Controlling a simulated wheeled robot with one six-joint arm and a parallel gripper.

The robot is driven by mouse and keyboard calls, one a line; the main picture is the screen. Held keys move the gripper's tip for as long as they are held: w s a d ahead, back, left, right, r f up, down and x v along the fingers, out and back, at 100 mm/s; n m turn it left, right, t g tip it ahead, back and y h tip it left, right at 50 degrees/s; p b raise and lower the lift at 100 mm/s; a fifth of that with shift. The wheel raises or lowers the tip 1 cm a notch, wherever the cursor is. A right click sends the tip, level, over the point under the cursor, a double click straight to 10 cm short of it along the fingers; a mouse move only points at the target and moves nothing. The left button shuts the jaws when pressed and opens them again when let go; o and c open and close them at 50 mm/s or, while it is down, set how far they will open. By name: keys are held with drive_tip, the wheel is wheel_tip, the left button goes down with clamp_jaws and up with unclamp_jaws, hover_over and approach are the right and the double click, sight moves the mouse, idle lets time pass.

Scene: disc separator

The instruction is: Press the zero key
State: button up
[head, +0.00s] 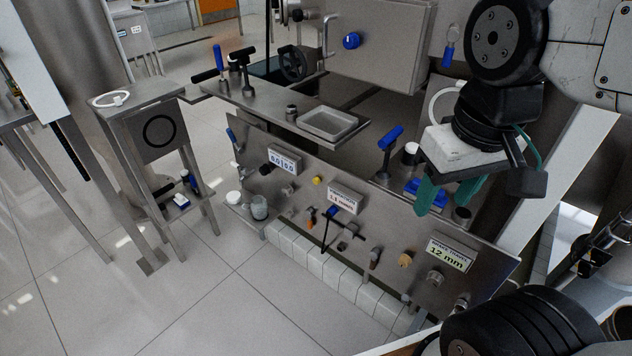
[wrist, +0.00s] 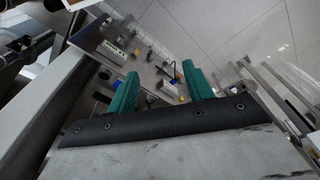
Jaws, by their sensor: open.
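The sloping metal control panel (head: 300,205) carries several small keys and knobs below its displays. A yellow button (head: 317,180) sits between the left display (head: 284,160) and the middle display (head: 345,199). An orange-tan knob (head: 405,259) sits left of the "12 mm" display (head: 450,252). I cannot read which key is the zero key. My gripper (head: 448,198) has green fingers spread apart, empty, in front of the panel's upper right part. In the wrist view the open fingers (wrist: 161,78) frame part of the panel, with a blue part between them.
A blue-handled lever (head: 390,138) stands left of my gripper on the machine's top. A shallow metal tray (head: 328,123) lies farther left. A jar (head: 259,207) stands by the panel's lower left. The tiled floor (head: 230,310) in front is clear.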

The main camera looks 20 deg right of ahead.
clamp_jaws()
idle(1.6)
